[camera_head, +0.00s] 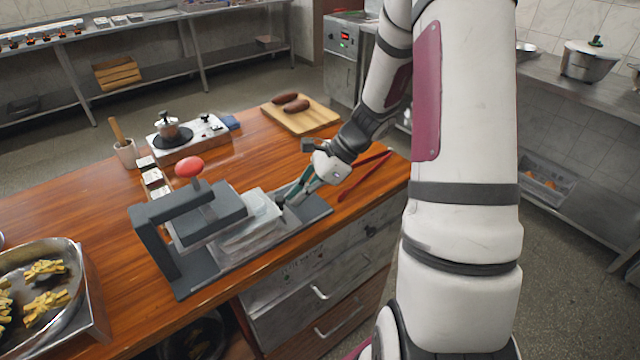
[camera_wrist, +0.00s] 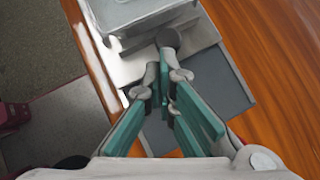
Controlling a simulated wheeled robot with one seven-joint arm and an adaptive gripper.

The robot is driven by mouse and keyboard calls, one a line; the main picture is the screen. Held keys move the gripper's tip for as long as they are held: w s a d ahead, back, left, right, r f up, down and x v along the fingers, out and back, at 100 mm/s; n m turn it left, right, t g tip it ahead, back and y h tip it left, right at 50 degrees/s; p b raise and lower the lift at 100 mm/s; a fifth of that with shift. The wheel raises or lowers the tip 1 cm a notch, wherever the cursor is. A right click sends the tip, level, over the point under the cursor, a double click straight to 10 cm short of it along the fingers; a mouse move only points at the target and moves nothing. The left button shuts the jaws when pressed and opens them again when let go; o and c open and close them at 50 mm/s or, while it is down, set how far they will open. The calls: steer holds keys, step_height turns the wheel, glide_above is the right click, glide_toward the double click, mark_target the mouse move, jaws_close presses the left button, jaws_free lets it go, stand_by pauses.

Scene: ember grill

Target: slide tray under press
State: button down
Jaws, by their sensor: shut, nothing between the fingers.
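The press (camera_head: 165,240) is a dark grey frame with a red ball knob (camera_head: 189,167) above its plate, standing on a long grey base. The pale metal tray (camera_head: 250,236) lies on that base, its left part beneath the press plate and its right part sticking out. A dark round knob (camera_wrist: 168,38) is at the tray's near end in the wrist view. My gripper (camera_head: 283,200) is at the tray's right end, over the base. In the wrist view its teal fingers (camera_wrist: 167,75) are shut and empty, with their tips close to the knob; whether they touch is unclear.
Red tongs (camera_head: 364,176) lie right of the base. A cutting board (camera_head: 315,121) with brown sausages, a burner unit (camera_head: 190,138) and small white containers stand behind. A pan of yellow pieces (camera_head: 40,300) is at the left. The front table edge runs close to the base.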

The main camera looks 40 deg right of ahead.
mark_target(276, 207)
steer(key=a, duration=0.6)
steer(key=shift+s+a, duration=0.1)
steer(key=shift+a, duration=0.15)
steer(key=d, duration=0.1)
steer(key=s+d+r, duration=0.1)
steer(key=d, duration=0.1)
steer(key=s+d+p, duration=0.1)
steer(key=shift+d+r, duration=0.2)
steer(key=shift+d, duration=0.15)
steer(key=v, duration=0.8)
steer(key=shift+s+d+r, duration=0.15)
steer(key=shift+d+r, duration=0.05)
steer(key=shift+r, duration=0.1)
steer(key=s+a+r+n+t+h, duration=0.1)
steer(key=s+a+r+n+h, duration=0.2)
steer(key=s+a+r+n, duration=0.3)
steer(key=s+a+r+n+h, duration=0.4)
steer(key=s+r+n, duration=0.5)
steer(key=n, duration=0.8)
steer(key=shift+s+a+r+t, duration=0.2)
steer(key=shift+s+a+t, duration=0.2)
steer(key=shift+s+a, duration=0.55)
